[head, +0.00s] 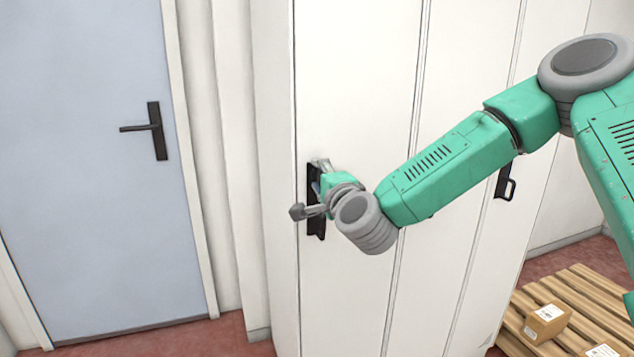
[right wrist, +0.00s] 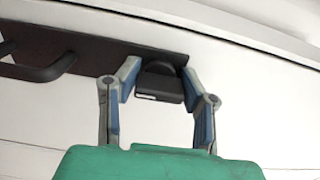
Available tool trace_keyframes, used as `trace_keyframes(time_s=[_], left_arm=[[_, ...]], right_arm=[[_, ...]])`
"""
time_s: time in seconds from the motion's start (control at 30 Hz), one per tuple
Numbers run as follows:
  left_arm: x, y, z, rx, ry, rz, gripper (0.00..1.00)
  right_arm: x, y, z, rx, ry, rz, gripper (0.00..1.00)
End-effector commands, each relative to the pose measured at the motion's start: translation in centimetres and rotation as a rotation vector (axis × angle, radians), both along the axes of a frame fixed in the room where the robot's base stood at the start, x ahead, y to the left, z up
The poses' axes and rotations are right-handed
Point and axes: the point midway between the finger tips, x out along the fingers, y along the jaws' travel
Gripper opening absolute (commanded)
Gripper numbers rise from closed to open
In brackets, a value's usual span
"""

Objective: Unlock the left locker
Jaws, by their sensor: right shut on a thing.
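The left locker (head: 355,90) is a tall white door in the middle of the head view, and it is closed. A dark lock plate (head: 316,226) sits upright near its left edge. In the right wrist view the plate (right wrist: 105,55) carries a bar handle (right wrist: 40,70) and a small black lock knob (right wrist: 159,84). My right gripper (head: 311,188) is at the plate. In the right wrist view its two fingers (right wrist: 160,92) stand on either side of the knob, shut on it. In the head view my gripper hides the knob. My left gripper is out of view.
Another white locker door with a black handle (head: 506,184) stands to the right. A blue-grey door (head: 90,200) with a dark lever handle (head: 155,130) is at left. A wooden pallet (head: 575,290) with cardboard boxes (head: 547,322) lies on the red floor at lower right.

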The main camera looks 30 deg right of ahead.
Motion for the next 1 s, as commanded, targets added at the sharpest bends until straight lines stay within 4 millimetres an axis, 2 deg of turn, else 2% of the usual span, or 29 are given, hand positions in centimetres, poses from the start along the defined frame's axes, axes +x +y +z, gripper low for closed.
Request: trace_keyframes(time_s=[0.03, 0.57, 0.6, 0.63, 1.0], left_arm=[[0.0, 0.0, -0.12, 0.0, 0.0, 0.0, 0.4], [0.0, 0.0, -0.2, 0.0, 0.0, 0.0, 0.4], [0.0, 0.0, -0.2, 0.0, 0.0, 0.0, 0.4], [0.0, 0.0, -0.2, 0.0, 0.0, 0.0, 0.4], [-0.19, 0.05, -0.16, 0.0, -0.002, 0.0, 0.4]], right_arm=[[0.01, -0.43, -0.03, 0.011, -0.005, -0.012, 0.06], [0.03, -0.4, -0.16, 0.03, -0.005, -0.011, 0.06], [0.04, -0.4, -0.17, 0.03, -0.004, -0.011, 0.48], [0.03, -0.38, -0.18, 0.03, -0.004, -0.01, 0.57], [-0.34, 0.11, -0.18, 0.027, -0.002, -0.002, 0.57]])
